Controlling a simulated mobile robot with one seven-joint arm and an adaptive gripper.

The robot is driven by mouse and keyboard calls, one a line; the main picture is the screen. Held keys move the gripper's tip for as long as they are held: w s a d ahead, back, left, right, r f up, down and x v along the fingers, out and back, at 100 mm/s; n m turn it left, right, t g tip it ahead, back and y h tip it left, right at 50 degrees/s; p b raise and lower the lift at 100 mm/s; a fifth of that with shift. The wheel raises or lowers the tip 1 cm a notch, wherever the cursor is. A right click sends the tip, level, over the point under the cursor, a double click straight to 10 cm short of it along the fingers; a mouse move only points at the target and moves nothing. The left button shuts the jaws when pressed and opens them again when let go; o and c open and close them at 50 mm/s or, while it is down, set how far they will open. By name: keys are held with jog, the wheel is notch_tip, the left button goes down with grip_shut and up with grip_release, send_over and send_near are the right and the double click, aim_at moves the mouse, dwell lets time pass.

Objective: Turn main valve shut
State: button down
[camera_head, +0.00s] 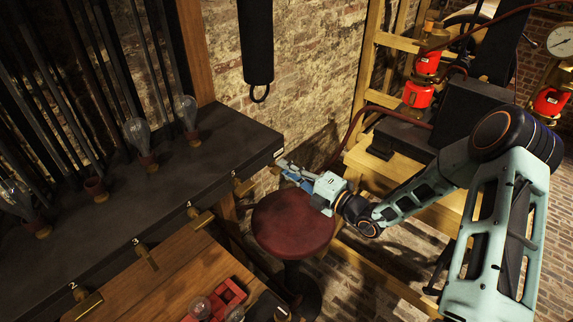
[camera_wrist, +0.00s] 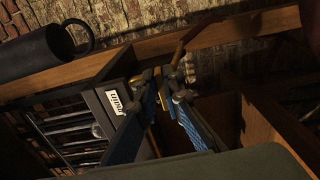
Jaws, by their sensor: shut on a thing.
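The main valve sits at the right end of the dark bench front, beside a white label (camera_wrist: 117,102) reading "main" in the wrist view. A small brass part of the main valve (camera_wrist: 163,98) shows between my fingertips. My gripper (camera_head: 283,165) is at that bench corner in the head view, above and behind the red stool. In the wrist view my gripper (camera_wrist: 167,85) has its two blue fingers closed on the valve's handle. The fingers hide most of the handle, so its exact angle is unclear.
Several other brass valves (camera_head: 201,218) with numbered labels line the bench front (camera_head: 105,225). Glass bulbs (camera_head: 138,133) stand on top. A red stool (camera_head: 292,224) is below my gripper. A black cylinder with a ring (camera_head: 256,45) hangs on the brick wall.

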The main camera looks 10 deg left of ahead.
dwell(0.5)
jog(key=c, duration=2.1)
grip_release()
jog(key=v, duration=1.2)
